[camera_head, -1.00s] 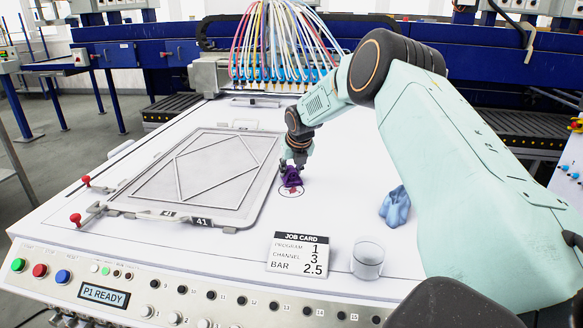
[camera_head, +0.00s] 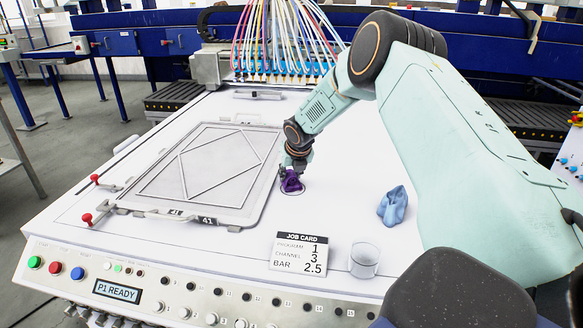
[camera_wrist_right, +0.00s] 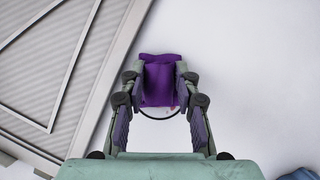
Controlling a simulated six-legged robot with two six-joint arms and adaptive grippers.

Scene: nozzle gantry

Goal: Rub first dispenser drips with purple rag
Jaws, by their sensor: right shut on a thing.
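The purple rag (camera_head: 291,183) is at the tip of my right gripper (camera_head: 293,172), down at the white table surface just right of the framed panel. In the right wrist view the purple rag (camera_wrist_right: 159,80) sits between the fingers of my right gripper (camera_wrist_right: 160,88), which is shut on it. The rag lies over a dark circle outline (camera_wrist_right: 150,117) on the table. My left gripper is not in view.
A grey framed panel (camera_head: 206,172) marked 41 lies left of the gripper. A blue cloth (camera_head: 393,206), a clear glass (camera_head: 364,260) and a job card (camera_head: 299,253) are at the right and front. Coloured hoses hang from a nozzle gantry (camera_head: 276,76) behind.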

